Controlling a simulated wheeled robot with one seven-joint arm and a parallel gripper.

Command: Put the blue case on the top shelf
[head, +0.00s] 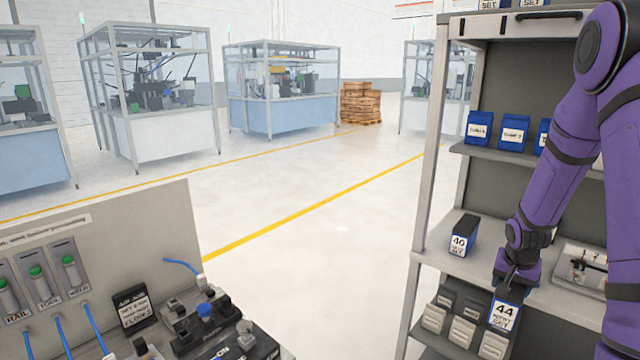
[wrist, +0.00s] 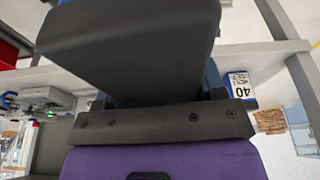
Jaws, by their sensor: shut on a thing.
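The blue case (head: 503,313), with a white label reading 44, hangs upright from my gripper (head: 509,288). My gripper reaches down from above and is shut on the case's upper part. In the head view the case overlaps the middle shelf's front edge and the bins below. In the wrist view a large dark shape fills the middle above the gripper's dark bar, with blue showing at its side; the fingertips are hidden. The top shelf (head: 487,26) is at the upper right of the head view, cut off by the frame, with labelled cases on it.
A case labelled 40 (head: 462,240) stands on the middle shelf (head: 440,256), left of my gripper; it also shows in the wrist view (wrist: 241,86). Blue pouches (head: 513,132) stand on the shelf above. A fixture (head: 580,270) sits at right. The rack's post (head: 432,150) is left.

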